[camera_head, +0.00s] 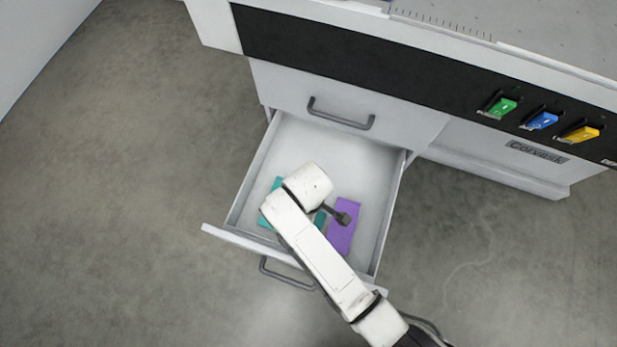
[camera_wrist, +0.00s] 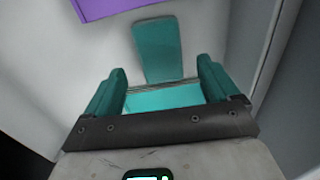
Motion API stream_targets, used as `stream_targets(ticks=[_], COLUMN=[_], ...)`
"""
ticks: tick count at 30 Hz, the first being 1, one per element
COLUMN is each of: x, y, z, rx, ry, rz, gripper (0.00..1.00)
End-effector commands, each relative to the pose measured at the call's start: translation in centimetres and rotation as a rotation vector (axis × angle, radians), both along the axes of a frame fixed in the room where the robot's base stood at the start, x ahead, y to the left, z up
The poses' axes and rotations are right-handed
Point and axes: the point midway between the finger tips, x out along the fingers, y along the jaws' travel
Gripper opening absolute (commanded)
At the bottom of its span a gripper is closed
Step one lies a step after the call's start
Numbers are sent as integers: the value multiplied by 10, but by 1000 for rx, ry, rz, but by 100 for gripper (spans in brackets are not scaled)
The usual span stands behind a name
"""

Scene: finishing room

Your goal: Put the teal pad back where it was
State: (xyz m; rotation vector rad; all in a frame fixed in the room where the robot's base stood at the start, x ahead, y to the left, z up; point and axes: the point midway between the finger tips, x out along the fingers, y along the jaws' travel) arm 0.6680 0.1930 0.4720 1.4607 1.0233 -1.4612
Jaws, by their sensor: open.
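My gripper (camera_wrist: 161,70) has teal fingers, apart and open.
The purple block (camera_head: 343,226) lies in the drawer's right part; its edge also shows in the wrist view (camera_wrist: 105,7). A closed drawer handle (camera_head: 340,116) is above. Green, blue and yellow switches (camera_head: 541,121) sit on the cabinet front. Floor left of the drawer is clear.

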Motion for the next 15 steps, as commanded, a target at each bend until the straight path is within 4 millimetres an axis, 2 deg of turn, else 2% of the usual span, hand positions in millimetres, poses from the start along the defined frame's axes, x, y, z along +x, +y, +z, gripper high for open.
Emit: stream_targets(ticks=[1,6,10,15], x=[0,0,0,0], y=[0,0,0,0], z=[16,47,63,72], rx=[2,2,1,0], ry=[-2,-2,-1,0], rz=[0,-1,0,0], gripper=[88,88,88,88])
